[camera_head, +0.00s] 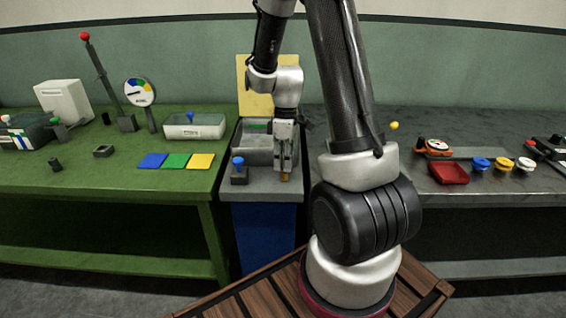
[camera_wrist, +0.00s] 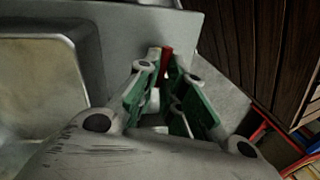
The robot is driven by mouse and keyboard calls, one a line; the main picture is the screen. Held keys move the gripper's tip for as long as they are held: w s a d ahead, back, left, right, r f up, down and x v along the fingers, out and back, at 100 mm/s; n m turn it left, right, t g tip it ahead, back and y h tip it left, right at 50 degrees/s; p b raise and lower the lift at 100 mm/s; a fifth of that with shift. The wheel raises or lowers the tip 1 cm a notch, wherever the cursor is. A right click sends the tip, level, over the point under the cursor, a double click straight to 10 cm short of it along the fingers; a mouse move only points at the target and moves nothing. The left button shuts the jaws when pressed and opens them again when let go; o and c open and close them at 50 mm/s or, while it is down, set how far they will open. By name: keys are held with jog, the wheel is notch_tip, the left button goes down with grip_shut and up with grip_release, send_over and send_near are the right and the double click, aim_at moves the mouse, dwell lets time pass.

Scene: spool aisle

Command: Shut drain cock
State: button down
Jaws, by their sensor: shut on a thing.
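The drain cock stands at the front right of the grey sink unit. Its small brass-coloured part (camera_head: 284,177) shows just below my gripper (camera_head: 284,157) in the head view. In the wrist view a red handle piece (camera_wrist: 167,60) with a brownish part beside it shows at the tips of my gripper (camera_wrist: 160,75). My gripper points down and is shut on this handle, its green-lined fingers either side. Most of the cock is hidden by the fingers, so I cannot tell its turn position.
The sink basin (camera_head: 255,150) lies left of my gripper, with a blue-knobbed lever (camera_head: 238,163) at its front left. A green bench (camera_head: 110,180) with coloured tiles stands left. A dark bench (camera_head: 490,196) with a red tray (camera_head: 449,173) and several knobs stands right.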

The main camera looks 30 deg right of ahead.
jog(key=m, duration=0.4)
jog(key=shift+d+m+t, duration=0.2)
jog(key=shift+m+t, duration=0.1)
jog(key=shift+t, duration=0.1)
jog(key=m, duration=0.3)
jog(key=shift+s+d+m+t+y, duration=0.1)
jog(key=shift+m+t+y, duration=0.2)
jog(key=m, duration=0.4)
jog(key=shift+s+d+t, duration=0.1)
jog(key=shift+t, duration=0.3)
jog(key=shift+m+t, duration=0.3)
jog(key=shift+m, duration=1.5)
jog(key=shift+s, duration=0.1)
jog(key=c, duration=1.5)
grip_release()
